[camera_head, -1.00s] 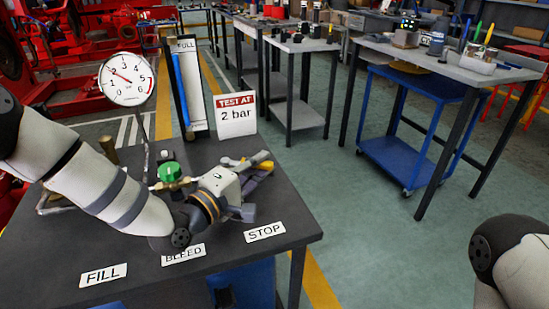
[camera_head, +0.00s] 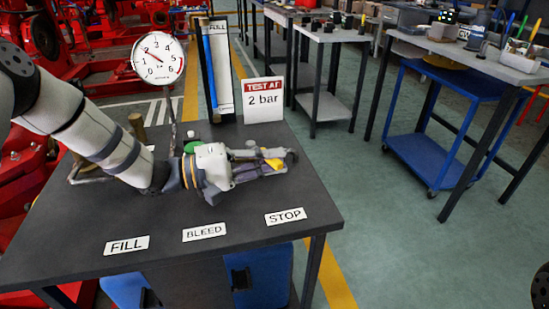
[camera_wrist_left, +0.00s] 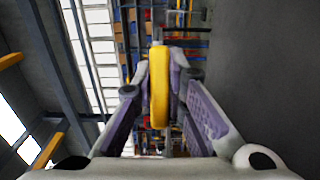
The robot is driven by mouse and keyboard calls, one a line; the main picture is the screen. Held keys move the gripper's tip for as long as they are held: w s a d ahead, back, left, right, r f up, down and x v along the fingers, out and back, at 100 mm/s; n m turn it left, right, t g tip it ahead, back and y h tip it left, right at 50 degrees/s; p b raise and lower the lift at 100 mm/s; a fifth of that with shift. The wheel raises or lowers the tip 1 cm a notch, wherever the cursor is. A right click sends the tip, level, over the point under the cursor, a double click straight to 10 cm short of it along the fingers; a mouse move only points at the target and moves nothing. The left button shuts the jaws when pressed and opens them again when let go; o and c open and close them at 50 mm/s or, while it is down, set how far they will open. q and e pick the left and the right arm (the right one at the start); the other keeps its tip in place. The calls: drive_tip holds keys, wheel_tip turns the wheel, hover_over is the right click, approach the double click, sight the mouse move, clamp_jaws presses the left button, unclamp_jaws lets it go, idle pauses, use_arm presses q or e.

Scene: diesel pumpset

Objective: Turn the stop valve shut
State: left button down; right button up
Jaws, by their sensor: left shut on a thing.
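The stop valve's yellow lever (camera_head: 273,163) shows between the fingers of my left gripper (camera_head: 284,160), low over the bench behind the STOP label (camera_head: 285,217). In the left wrist view the yellow lever (camera_wrist_left: 159,85) stands lengthwise between the two finger pads of the left gripper (camera_wrist_left: 160,80), which is shut on it. The valve body is hidden behind the gripper, so the lever's angle to the pipe cannot be told. My right gripper is out of view.
A pressure gauge (camera_head: 158,59) stands on the bench (camera_head: 160,219) near a FILL sight tube (camera_head: 217,68) and a "TEST AT 2 bar" sign (camera_head: 263,100). A green knob (camera_head: 193,146) is partly hidden by my arm. The bench's front is clear beyond its labels.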

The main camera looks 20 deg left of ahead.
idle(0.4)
use_arm(q)
drive_tip(key=c, duration=1.6)
unclamp_jaws()
